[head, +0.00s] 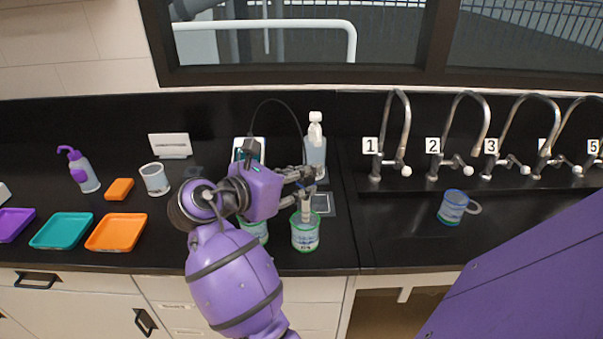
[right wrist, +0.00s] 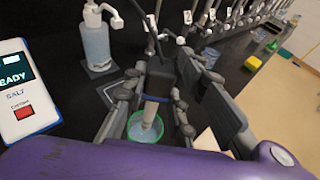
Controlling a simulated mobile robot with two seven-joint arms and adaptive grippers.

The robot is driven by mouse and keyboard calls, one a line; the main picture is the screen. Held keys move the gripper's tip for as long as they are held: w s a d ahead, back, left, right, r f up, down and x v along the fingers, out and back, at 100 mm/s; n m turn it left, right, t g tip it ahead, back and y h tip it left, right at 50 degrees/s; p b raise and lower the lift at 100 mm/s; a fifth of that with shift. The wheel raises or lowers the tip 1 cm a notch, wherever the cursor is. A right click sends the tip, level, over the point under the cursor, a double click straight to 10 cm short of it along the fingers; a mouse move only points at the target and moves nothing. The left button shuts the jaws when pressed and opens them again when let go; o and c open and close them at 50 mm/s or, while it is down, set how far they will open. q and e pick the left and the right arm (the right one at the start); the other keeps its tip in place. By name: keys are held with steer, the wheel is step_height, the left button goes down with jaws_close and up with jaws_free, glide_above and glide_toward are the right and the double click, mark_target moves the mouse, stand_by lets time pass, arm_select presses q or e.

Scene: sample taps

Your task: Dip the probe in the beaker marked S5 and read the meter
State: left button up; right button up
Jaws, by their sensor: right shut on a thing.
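My right gripper (head: 303,190) is shut on the probe (head: 306,212), which is grey and upright, with a black cable arching back to the meter. The green-rimmed beaker (head: 305,238) stands directly below it. In the right wrist view the probe (right wrist: 151,108) reaches down inside the rim outline of the beaker (right wrist: 146,130); its tip's depth is unclear. A second green-rimmed beaker (head: 256,231) is partly hidden behind my arm. The beaker labels are too small to read. The meter (right wrist: 22,92) shows "READY" and "SALT" above a red button. My left gripper is not in view.
A pump bottle (head: 315,155) stands behind the gripper. A white cup (head: 155,179), an orange sponge (head: 120,189), a purple wash bottle (head: 80,171) and coloured trays (head: 117,232) are at left.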

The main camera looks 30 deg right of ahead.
mark_target(303, 201)
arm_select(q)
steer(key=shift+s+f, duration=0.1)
arm_select(e)
steer(key=shift+f, duration=0.1)
steer(key=shift+f, duration=1.25)
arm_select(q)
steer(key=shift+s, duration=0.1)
arm_select(e)
steer(key=shift+f, duration=2.2)
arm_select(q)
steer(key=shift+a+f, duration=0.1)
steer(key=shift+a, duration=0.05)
arm_select(e)
steer(key=shift+r, duration=0.1)
